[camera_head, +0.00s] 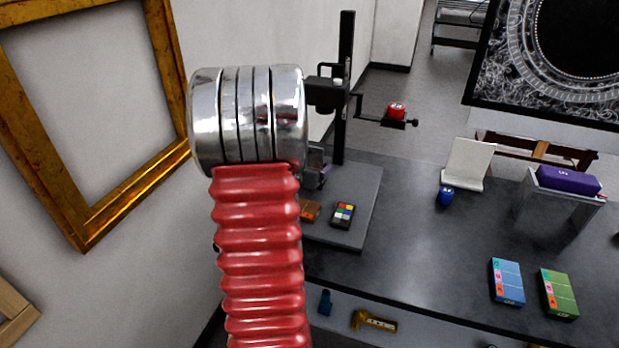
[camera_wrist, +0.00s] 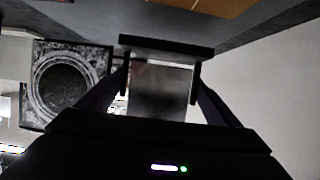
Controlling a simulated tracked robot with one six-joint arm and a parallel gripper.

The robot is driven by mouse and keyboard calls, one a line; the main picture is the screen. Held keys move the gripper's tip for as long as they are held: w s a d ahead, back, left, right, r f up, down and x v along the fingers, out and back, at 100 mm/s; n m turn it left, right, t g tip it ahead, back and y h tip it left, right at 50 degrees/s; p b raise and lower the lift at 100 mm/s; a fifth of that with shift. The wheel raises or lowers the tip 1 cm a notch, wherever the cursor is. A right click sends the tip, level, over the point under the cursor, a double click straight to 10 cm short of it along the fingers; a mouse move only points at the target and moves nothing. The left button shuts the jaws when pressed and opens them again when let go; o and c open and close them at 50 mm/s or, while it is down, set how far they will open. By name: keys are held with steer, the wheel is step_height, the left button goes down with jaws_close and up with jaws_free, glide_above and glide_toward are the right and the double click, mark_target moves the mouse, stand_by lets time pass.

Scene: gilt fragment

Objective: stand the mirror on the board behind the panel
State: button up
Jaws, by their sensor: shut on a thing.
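My gripper (camera_wrist: 160,72) is shut on a flat, grey, shiny plate, which looks like the mirror (camera_wrist: 160,103), in the wrist view. In the head view a dark and purple part, likely my gripper (camera_head: 317,168), shows just right of the red hose, over the rear left of the board; the mirror cannot be made out there. The grey board (camera_head: 357,232) lies on the dark table at the foot of a black column. A small orange-brown piece, perhaps the panel (camera_head: 311,210), is on the board, partly hidden by the hose. I cannot tell whether the mirror touches the board.
A red ribbed hose with a metal hood (camera_head: 247,118) blocks much of the head view. A colour card (camera_head: 343,214) lies on the board. The black column (camera_head: 346,90) carries a side arm with a red item (camera_head: 396,111). The table's middle (camera_head: 425,240) is clear.

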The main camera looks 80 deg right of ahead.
stand_by(0.3)
steer(key=shift+f, duration=1.85)
steer(key=o, duration=1.5)
steer(key=shift+f, duration=0.15)
steer(key=shift+a+r, duration=0.4)
steer(key=shift+a, duration=0.1)
steer(key=v, duration=1.1)
steer(key=shift+f, duration=0.15)
